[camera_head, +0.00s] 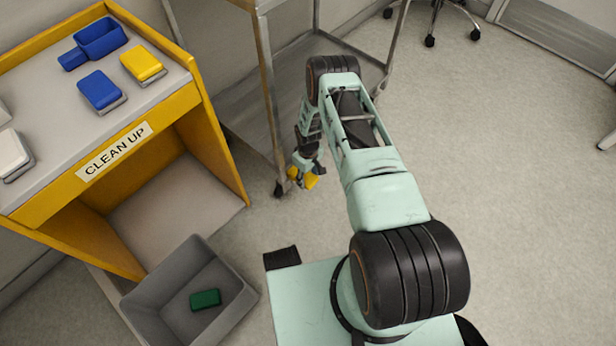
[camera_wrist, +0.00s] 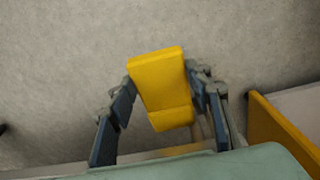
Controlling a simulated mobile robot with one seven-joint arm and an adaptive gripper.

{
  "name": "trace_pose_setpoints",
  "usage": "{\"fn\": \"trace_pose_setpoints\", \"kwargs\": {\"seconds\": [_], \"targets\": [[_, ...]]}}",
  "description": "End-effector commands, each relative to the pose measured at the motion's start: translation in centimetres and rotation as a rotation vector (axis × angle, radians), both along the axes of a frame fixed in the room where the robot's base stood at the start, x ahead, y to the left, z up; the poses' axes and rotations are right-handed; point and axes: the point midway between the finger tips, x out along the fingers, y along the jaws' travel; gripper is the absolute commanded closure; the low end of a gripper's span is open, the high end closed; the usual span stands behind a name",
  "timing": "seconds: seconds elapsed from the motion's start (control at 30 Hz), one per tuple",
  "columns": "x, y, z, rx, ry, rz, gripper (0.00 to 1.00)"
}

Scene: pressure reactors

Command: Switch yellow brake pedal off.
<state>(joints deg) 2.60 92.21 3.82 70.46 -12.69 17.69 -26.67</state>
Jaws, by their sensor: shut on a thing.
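The yellow brake pedal (camera_wrist: 160,82) is a yellow block in the middle of the wrist view, with a bent lower part. The blue-grey fingers of my gripper (camera_wrist: 162,88) stand on either side of it, and the gripper is shut on it. In the head view my gripper (camera_head: 304,175) hangs low near the floor, just right of a cart's front caster (camera_head: 280,189). Yellow of the pedal (camera_head: 312,181) shows there beside the fingers. The gripper partly hides it, and I cannot tell how it joins the cart.
The metal cart (camera_head: 268,90) stands behind my gripper. A yellow "CLEAN UP" bench (camera_head: 218,140) is at left, with blue, yellow and white items on top. A grey bin (camera_head: 160,308) holding a green block stands below it. The floor (camera_head: 510,160) at right is clear.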

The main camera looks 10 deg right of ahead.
Motion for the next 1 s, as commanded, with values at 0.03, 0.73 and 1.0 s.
{"fn": "trace_pose_setpoints", "kwargs": {"seconds": [0.03, 0.73, 1.0], "targets": [[-0.04, 0.03, 0.00, 0.001, 0.001, 0.000, 0.97], [-0.14, -0.04, 0.51, -0.035, 0.050, -0.001, 0.51], [-0.12, -0.06, 0.49, -0.034, 0.049, 0.000, 0.36]]}}
